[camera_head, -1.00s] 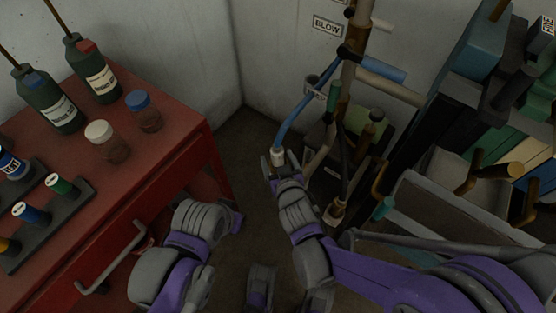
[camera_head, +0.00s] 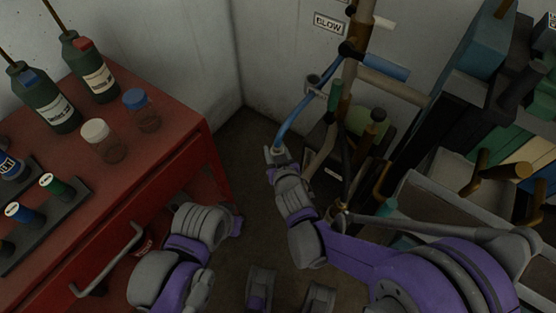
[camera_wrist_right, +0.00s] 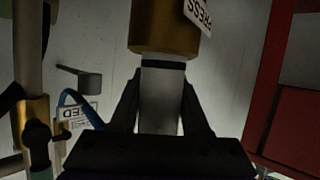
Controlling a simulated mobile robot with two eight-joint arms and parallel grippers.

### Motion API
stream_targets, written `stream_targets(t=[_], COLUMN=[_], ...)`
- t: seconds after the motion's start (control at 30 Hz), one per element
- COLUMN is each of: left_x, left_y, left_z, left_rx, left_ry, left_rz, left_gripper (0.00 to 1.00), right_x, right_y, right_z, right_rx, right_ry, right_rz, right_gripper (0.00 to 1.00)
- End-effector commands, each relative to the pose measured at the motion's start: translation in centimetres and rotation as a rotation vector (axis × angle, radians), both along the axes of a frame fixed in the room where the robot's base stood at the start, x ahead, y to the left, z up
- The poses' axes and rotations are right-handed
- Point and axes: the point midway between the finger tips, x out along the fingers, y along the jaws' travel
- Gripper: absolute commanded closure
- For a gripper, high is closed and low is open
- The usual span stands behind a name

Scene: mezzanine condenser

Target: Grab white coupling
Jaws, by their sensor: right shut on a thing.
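The white coupling (camera_wrist_right: 160,98) stands upright between the dark fingers of my right gripper (camera_wrist_right: 160,112) in the right wrist view, and the fingers are shut on its sides. A brass collar (camera_wrist_right: 164,26) sits directly above it in that view. In the head view my right gripper (camera_head: 276,154) is at the lower end of a blue hose (camera_head: 292,120); the coupling is small and mostly hidden there. My left arm shows at the lower left beside the red cabinet, but its gripper fingers cannot be made out.
A red cabinet (camera_head: 150,180) with bottles and jars stands on the left. Vertical piping (camera_head: 349,60) with valves rises right of my right gripper. Equipment with brass fittings (camera_head: 490,170) crowds the far right. Bare floor shows between cabinet and pipes.

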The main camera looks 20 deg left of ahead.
Motion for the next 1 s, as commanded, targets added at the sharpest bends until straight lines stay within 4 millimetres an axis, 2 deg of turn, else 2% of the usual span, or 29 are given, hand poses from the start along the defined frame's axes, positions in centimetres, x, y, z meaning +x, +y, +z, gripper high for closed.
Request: stream_targets(t=[0.07, 0.47, 0.57, 0.8, 1.0], left_x=[0.0, 0.0, 0.0, -0.1, -0.1], left_y=[0.0, 0.0, 0.0, 0.0, 0.0], left_z=[0.0, 0.1, 0.6, 2.7, 3.8], left_rx=[0.000, 0.000, 0.000, 0.000, 0.000], left_ry=[0.000, 0.000, -0.002, -0.009, -0.013], left_rz=[0.000, 0.000, 0.000, 0.000, 0.000], left_gripper=[1.00, 1.00, 1.00, 1.00, 1.00], right_x=[0.0, 0.0, 0.0, -0.1, 0.0], right_y=[0.0, 0.0, 0.0, 0.0, 0.0], right_z=[0.0, 0.2, 1.3, 6.2, 9.2], right_rx=[0.000, 0.000, 0.000, 0.001, 0.000], right_ry=[0.000, -0.001, -0.001, -0.002, -0.001], right_rz=[0.000, 0.000, 0.000, 0.001, 0.000], right_gripper=[1.00, 1.00, 1.00, 1.00, 1.00])
